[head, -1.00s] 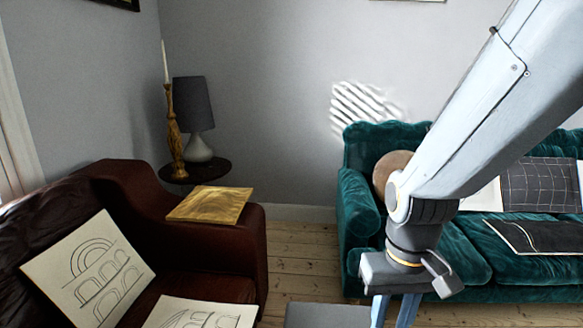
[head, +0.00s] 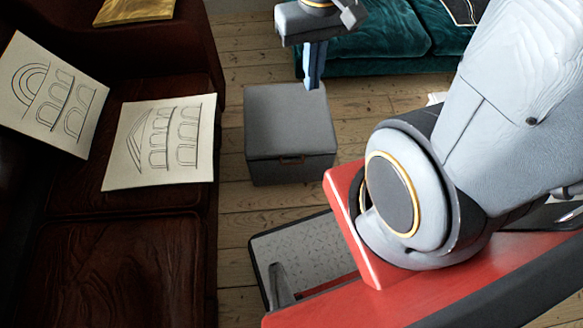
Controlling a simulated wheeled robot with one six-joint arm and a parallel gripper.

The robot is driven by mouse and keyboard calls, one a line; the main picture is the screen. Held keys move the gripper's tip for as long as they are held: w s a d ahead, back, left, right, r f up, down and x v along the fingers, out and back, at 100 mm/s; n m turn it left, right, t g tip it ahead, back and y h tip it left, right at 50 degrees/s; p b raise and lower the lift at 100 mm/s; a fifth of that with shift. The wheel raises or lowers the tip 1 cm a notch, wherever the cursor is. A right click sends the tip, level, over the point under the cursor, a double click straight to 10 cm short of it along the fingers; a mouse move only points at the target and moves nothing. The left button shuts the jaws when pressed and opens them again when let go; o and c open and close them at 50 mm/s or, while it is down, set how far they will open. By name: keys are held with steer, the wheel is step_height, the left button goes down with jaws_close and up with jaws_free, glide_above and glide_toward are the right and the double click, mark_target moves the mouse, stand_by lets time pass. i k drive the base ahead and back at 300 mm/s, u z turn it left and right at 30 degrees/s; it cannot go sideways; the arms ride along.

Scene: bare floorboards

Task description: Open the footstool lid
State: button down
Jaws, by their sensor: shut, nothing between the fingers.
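The footstool (head: 290,135) is a grey box standing on the floorboards in the upper middle of the head view. Its lid (head: 285,117) lies flat and closed on top. My gripper (head: 312,84) points down over the footstool's far right corner. Its blue fingers are together with nothing between them. They overlap the back edge of the lid in the picture; I cannot tell whether they touch it.
A dark red leather sofa (head: 118,255) with drawn sheets (head: 155,145) stands close on the left. A green velvet sofa (head: 385,40) stands behind. Bare floorboards (head: 240,200) surround the footstool. My red base fills the lower right.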

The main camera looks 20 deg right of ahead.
mark_target(281, 121)
steer(key=u, duration=0.15)
steer(key=k, duration=1.1)
steer(key=z, duration=0.85)
